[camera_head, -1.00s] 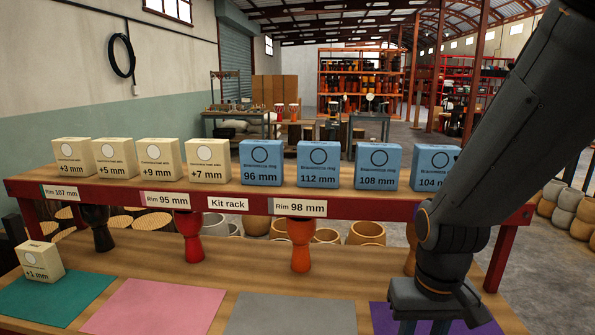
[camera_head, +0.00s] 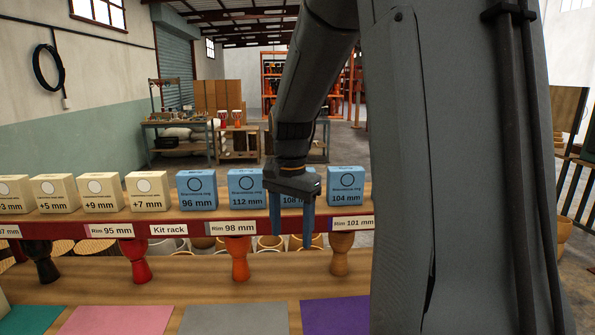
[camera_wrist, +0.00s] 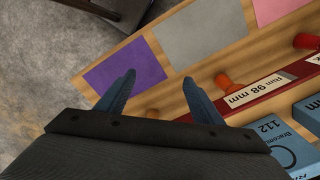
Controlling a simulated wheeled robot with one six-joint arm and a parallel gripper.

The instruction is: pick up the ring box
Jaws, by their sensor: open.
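Blue ring boxes stand in a row on the shelf: 96 mm (camera_head: 197,191), 112 mm (camera_head: 246,189), 108 mm (camera_head: 291,204) and 104 mm (camera_head: 345,188). My gripper (camera_head: 291,232) is open and points down, in front of the 108 mm box in the head view and hiding most of it. No box shows between its fingers. In the wrist view my gripper (camera_wrist: 159,80) is open and empty, with the 112 mm box (camera_wrist: 284,143) at the lower right.
Cream boxes (camera_head: 147,190) stand left on the same shelf. Goblet drums (camera_head: 239,262) stand below its red edge. The lower bench holds teal, pink, grey (camera_head: 235,318) and purple (camera_head: 335,315) mats. My arm hides much of the right side.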

